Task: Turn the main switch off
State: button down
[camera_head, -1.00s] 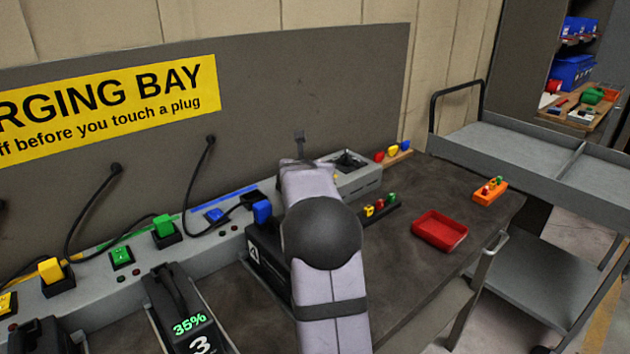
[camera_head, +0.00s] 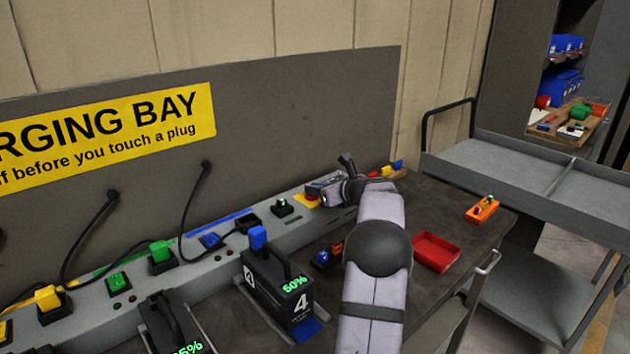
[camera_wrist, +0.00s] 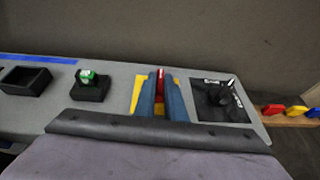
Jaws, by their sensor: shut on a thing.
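The main switch shows as a red handle (camera_wrist: 160,79) on a yellow plate (camera_wrist: 138,95) in the wrist view. The plate's edge (camera_head: 303,201) shows in the head view near the right end of the grey charger strip. My gripper (camera_wrist: 160,88) is shut on the red handle, with one blue-grey finger on each side. In the head view my gripper (camera_head: 318,188) reaches the strip from the right. The fingers hide the handle's lower part, so its exact angle is hard to tell.
A green-topped black block (camera_wrist: 90,85) is left of the switch, and a black-recessed panel (camera_wrist: 220,100) is right. Battery 4 (camera_head: 278,285) with a blue plug (camera_head: 258,238) stands in front of the strip. A red tray (camera_head: 437,251) lies right of my arm.

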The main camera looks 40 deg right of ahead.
jog(key=shift+d+r+n+y+p, duration=0.1)
jog(key=shift+r+n+y+p, duration=0.15)
jog(key=shift+n+y+p, duration=0.3)
jog(key=c, duration=2)
grip_release()
jog(key=shift+o, duration=0.9)
jog(key=shift+f, duration=0.15)
jog(key=shift+s, duration=0.1)
jog(key=b+v, duration=0.1)
jog(key=v, duration=0.6)
